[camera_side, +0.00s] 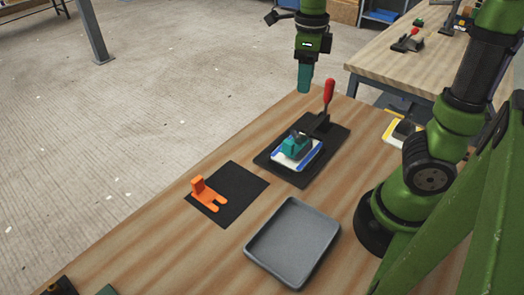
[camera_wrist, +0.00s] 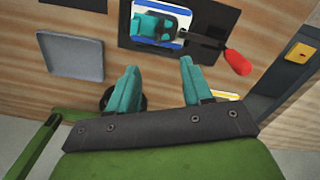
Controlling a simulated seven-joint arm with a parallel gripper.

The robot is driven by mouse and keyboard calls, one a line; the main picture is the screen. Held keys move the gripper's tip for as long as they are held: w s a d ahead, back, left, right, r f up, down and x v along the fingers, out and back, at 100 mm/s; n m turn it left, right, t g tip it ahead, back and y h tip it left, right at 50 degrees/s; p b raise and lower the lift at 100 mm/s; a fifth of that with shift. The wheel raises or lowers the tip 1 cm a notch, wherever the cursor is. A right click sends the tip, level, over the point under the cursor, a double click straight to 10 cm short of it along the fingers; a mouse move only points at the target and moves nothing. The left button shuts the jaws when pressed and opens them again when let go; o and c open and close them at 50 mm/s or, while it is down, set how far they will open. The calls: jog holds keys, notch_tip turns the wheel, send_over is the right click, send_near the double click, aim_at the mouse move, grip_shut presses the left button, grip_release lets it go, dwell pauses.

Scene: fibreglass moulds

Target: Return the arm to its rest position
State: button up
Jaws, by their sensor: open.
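My gripper (camera_side: 305,78) is up in the air beyond the far edge of the wooden table, above the height of the things on it. In the wrist view its two teal fingers (camera_wrist: 158,85) stand apart with nothing between them. My green arm rises at the right of the side view. A black plate (camera_side: 277,172) on the table carries a white and blue piece with a teal and dark block (camera_side: 296,146) on it. A toggle clamp with a red handle (camera_side: 328,91) stands at the plate's far end, upright; the handle also shows in the wrist view (camera_wrist: 238,62).
An orange bracket (camera_side: 206,194) lies on a black mat (camera_side: 245,181). An empty grey tray (camera_side: 293,243) lies at the near side of the table. A yellow-edged piece (camera_side: 393,137) lies near my arm's base. A second table (camera_side: 385,55) stands behind, and open floor lies left.

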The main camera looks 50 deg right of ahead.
jog(key=shift+r, duration=0.3)
jog(key=s+a+r+n+t+y, duration=0.1)
jog(key=s+a+n+t, duration=0.2)
jog(key=n, duration=1)
jog(key=s+a+n+t+y, duration=0.1)
jog(key=s+a+n+t, duration=0.2)
jog(key=a+n, duration=0.4)
jog(key=n+t, duration=0.1)
jog(key=n, duration=0.6)
jog(key=shift+s+a+r, duration=0.25)
jog(key=shift+r, duration=0.1)
